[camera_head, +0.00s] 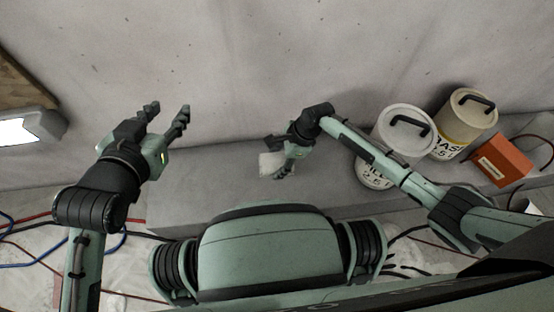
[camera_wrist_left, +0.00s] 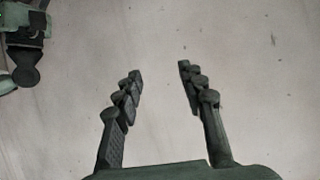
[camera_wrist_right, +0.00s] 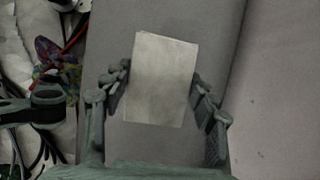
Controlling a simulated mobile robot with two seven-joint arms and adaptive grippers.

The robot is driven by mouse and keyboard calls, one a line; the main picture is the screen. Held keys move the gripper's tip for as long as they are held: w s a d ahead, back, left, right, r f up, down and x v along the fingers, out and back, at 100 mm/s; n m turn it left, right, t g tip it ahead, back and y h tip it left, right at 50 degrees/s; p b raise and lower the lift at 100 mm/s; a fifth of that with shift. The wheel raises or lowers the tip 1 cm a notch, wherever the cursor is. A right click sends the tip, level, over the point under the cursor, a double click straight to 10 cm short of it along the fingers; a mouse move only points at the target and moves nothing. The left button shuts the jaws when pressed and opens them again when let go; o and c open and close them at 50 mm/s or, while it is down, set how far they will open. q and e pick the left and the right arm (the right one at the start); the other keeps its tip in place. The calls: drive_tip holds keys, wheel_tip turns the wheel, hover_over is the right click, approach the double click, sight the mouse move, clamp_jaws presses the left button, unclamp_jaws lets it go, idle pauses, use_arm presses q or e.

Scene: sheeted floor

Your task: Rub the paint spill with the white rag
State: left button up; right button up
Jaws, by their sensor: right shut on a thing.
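The white rag (camera_head: 269,164) is a pale flat rectangle held between the fingers of my right gripper (camera_head: 277,158), above the grey ledge. In the right wrist view the rag (camera_wrist_right: 162,80) sits between both finger chains, its face toward the camera. A patch of mixed red, blue and green (camera_wrist_right: 58,65) lies on the pale sheeting at the left of that view; it may be the paint spill, and the rag is apart from it. I cannot make it out in the head view. My left gripper (camera_head: 168,107) is open and empty before the wall, its fingers spread in the left wrist view (camera_wrist_left: 160,75).
Two lidded paint buckets (camera_head: 402,130) (camera_head: 467,115) and an orange box (camera_head: 502,158) stand on the grey ledge (camera_head: 215,187) at the right. A lit lamp (camera_head: 30,129) is at the far left. Red and blue cables (camera_head: 25,232) cross the sheeted floor at lower left.

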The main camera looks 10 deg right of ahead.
use_arm(q)
drive_tip(key=s+a+f+g+y+p, duration=0.1)
drive_tip(key=s+a+f+g+y, duration=0.1)
drive_tip(key=s+a+f+g, duration=0.1)
drive_tip(key=shift+s+a+f+n, duration=0.3)
drive_tip(key=shift+s+a+f, duration=0.15)
drive_tip(key=shift+a+f, duration=0.5)
drive_tip(key=shift+a+r, duration=0.15)
